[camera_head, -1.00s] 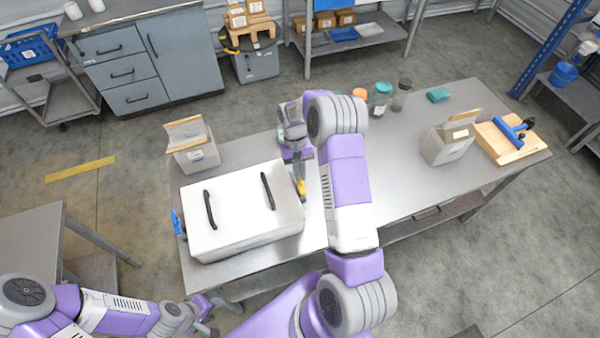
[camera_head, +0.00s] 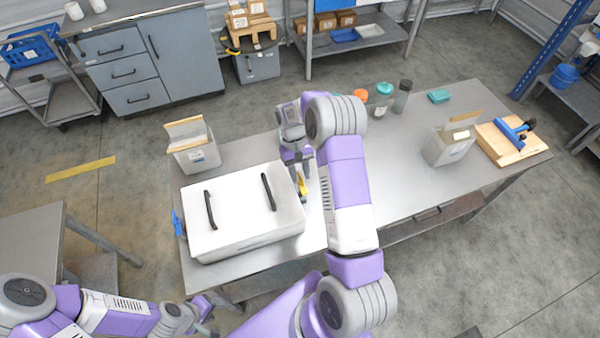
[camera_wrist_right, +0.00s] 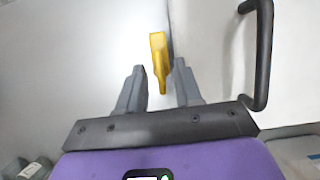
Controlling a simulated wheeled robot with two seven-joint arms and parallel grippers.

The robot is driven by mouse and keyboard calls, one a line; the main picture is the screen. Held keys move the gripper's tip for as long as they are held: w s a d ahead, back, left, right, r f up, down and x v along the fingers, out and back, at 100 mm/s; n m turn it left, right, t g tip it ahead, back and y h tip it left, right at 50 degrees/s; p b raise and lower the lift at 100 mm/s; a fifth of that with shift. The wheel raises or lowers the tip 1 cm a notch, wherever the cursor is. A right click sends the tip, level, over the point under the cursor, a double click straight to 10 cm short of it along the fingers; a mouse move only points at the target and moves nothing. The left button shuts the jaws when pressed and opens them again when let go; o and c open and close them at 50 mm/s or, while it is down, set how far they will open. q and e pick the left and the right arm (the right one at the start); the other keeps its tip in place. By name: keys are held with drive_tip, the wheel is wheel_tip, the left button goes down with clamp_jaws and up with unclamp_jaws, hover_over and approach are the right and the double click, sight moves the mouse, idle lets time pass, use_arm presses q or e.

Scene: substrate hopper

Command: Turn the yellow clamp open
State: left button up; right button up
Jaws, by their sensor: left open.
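The yellow clamp (camera_head: 302,186) is at the right side of the white hopper box (camera_head: 240,225). In the right wrist view the clamp (camera_wrist_right: 158,52) is a narrow yellow lever, and its near end lies between the fingertips. My right gripper (camera_head: 298,173) is over the clamp. Its two grey fingers (camera_wrist_right: 160,75) are apart, one on each side of the lever, with a gap visible on both sides. My left gripper (camera_head: 207,318) is open and empty, low at the left, in front of the table.
The box lid has two black handles (camera_head: 269,192). A blue clamp (camera_head: 178,224) is on the box's left side. An open carton (camera_head: 197,157) stands behind the box. Jars (camera_head: 382,92), another carton (camera_head: 448,148) and a wooden board (camera_head: 505,143) are on the table's right part.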

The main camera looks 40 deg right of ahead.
drive_tip(key=v, duration=0.7)
drive_tip(key=shift+r, duration=0.2)
